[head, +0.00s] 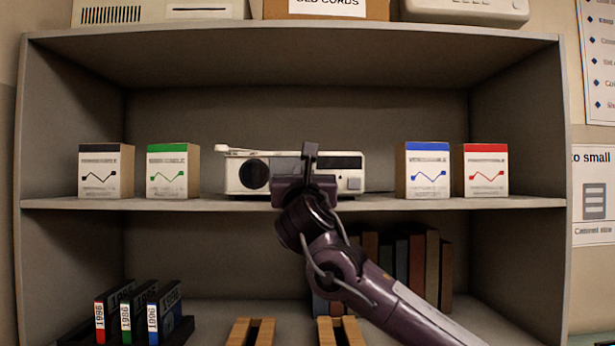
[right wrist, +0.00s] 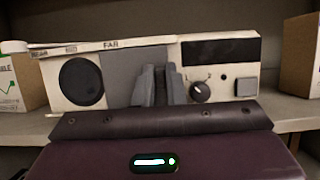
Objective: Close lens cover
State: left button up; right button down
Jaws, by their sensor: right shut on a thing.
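A white projector (head: 350,184) stands on the middle shelf. Its round dark lens (head: 254,174) is uncovered at the left of its front, and the lens also shows in the right wrist view (right wrist: 82,83). The lens cover (right wrist: 122,76), a flat grey panel, is beside the lens on its right. My right gripper (head: 310,158) is in front of the projector, and its fingers (right wrist: 164,82) are shut at the right part of the cover. The fingers hide the exact contact. My left gripper is not in view.
Boxes with black (head: 105,172) and green (head: 173,172) tops stand left of the projector, blue (head: 427,170) and red (head: 482,170) ones right. A dark knob (right wrist: 201,91) is right of my fingers. Binders (head: 165,305) and books (head: 416,262) fill parts of the lower shelf.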

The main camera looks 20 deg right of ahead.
jog(key=a, duration=0.2)
jog(key=w+a+b, duration=0.1)
jog(key=a, duration=0.1)
jog(key=w+a+b, duration=0.1)
jog(key=a, duration=0.2)
jog(key=shift+s+a, duration=0.1)
jog(key=shift+a, duration=0.15)
jog(key=shift+d, duration=0.3)
jog(key=c, duration=1.8)
grip_release()
jog(key=shift+a, duration=0.15)
jog(key=o, duration=0.3)
jog(key=shift+w+a, duration=0.2)
jog(key=shift+a, duration=0.05)
jog(key=shift+s+d+f, duration=0.1)
jog(key=shift+d, duration=0.1)
jog(key=shift+s+f+b, duration=0.25)
jog(key=shift+s+b, duration=0.1)
jog(key=shift+b, duration=0.15)
jog(key=b+v, duration=0.2)
jog(key=v, duration=0.1)
jog(key=b+v, duration=0.2)
jog(key=v, duration=0.2)
jog(key=shift+a+r, duration=0.15)
jog(key=shift+a, duration=0.05)
